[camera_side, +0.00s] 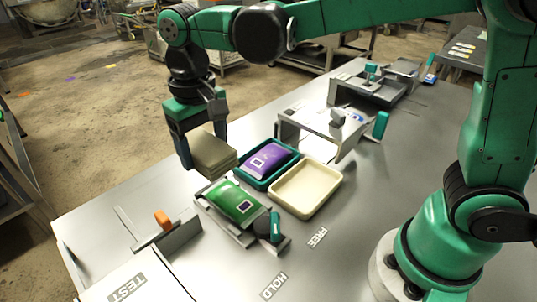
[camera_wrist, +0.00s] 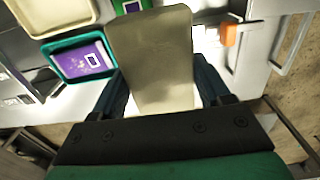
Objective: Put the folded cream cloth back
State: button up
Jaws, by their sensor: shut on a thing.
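The folded cream cloth (camera_side: 212,153) is a flat beige block held in my gripper (camera_side: 203,146), above the table near its far edge in the side view. In the wrist view the cloth (camera_wrist: 152,60) sits between the two fingers of my gripper (camera_wrist: 160,92) and hides part of what lies below. The fingers are shut on it. The cloth hangs left of the teal tray and above the table surface, apart from the things below as far as I can tell.
A teal tray (camera_side: 267,184) holds a purple pouch (camera_side: 264,158). An empty cream tray (camera_side: 331,202) is beside it. A green pouch (camera_side: 234,202) lies on a metal holder with a dark knob (camera_side: 268,227). An orange block (camera_side: 162,219) sits at a metal bracket. Labels read TEST, HOLD, FREE.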

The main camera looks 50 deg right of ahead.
notch_tip(320, 180, up, 6)
jog(key=f, duration=0.1)
send_over(226, 271)
notch_tip(226, 271, down, 19)
jog(key=shift+f, duration=0.1)
jog(key=o, duration=0.8)
jog(key=shift+f, duration=0.1)
jog(key=shift+o, duration=0.2)
